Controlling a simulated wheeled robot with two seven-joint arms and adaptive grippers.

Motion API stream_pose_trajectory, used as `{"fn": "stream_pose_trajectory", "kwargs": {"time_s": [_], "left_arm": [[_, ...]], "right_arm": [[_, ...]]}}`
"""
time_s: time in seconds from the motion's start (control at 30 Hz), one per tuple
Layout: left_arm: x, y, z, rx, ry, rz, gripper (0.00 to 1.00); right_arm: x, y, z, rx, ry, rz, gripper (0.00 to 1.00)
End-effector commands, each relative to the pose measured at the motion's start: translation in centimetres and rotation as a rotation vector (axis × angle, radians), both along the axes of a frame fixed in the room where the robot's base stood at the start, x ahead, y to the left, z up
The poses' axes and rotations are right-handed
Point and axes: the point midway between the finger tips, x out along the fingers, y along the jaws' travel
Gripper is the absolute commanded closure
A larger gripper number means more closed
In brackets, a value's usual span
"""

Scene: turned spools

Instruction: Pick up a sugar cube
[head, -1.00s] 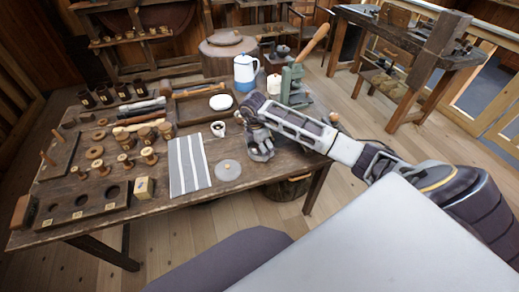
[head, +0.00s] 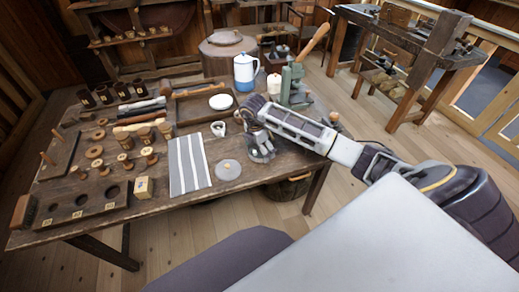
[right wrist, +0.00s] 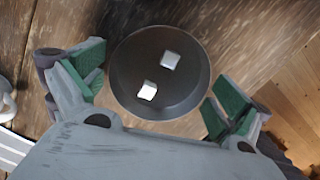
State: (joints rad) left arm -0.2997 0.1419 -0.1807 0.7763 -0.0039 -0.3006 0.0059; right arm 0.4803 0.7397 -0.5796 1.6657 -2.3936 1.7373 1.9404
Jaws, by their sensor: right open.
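Two white sugar cubes show in the right wrist view, one (right wrist: 170,60) at the upper right and one (right wrist: 148,91) at the lower left. They lie apart inside a round dark grey bowl (right wrist: 192,98). My right gripper (right wrist: 152,84) is open and empty, with its green pads on either side of the bowl. In the head view my right gripper (head: 262,156) is over the right part of the workbench and hides the bowl and cubes. My left gripper is not in view.
A grey lid with a pale knob (head: 227,171), a striped cloth (head: 189,164) and a white mug (head: 219,128) lie left of my right gripper. A blue-and-white pot (head: 245,72) and a green press (head: 292,85) stand behind it. Spools and tools crowd the left side.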

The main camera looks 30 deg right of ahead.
Motion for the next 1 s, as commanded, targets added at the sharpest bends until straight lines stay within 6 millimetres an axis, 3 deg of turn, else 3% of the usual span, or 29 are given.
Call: {"fn": "stream_pose_trajectory", "kwargs": {"time_s": [0.37,1.0], "left_arm": [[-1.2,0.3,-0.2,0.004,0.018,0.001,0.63],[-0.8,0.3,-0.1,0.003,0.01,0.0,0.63]], "right_arm": [[0.1,0.1,1.4,0.0,-0.003,0.0,0.0],[0.0,1.2,10.2,0.0,-0.003,0.0,0.0]]}}
